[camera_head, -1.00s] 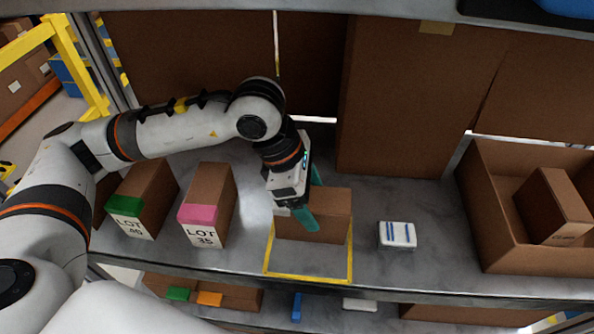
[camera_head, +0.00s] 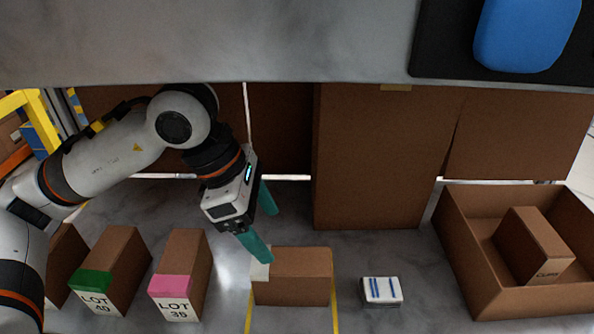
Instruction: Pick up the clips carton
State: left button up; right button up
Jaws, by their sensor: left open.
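A small brown carton (camera_head: 540,245) with dark lettering that seems to read CLIPS leans inside the large open cardboard box (camera_head: 462,262) at the right. Another plain brown carton (camera_head: 300,276) with a pale label at its upper left lies in the yellow outlined area. My left gripper (camera_head: 271,235) has its teal fingers apart and nothing between them. Its near fingertip overlaps the upper left corner of the plain carton; I cannot tell whether they touch. My left gripper is far to the left of the open box. My right gripper is out of view.
Pink-topped (camera_head: 181,280) and green-topped (camera_head: 110,275) LOT cartons stand at the left. A white blue-striped packet (camera_head: 381,291) lies between the plain carton and the open box. Tall brown boxes (camera_head: 380,150) line the back. A grey upper shelf (camera_head: 200,45) spans the top.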

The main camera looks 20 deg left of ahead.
aim_at(533, 254)
jog(key=k, duration=1.5)
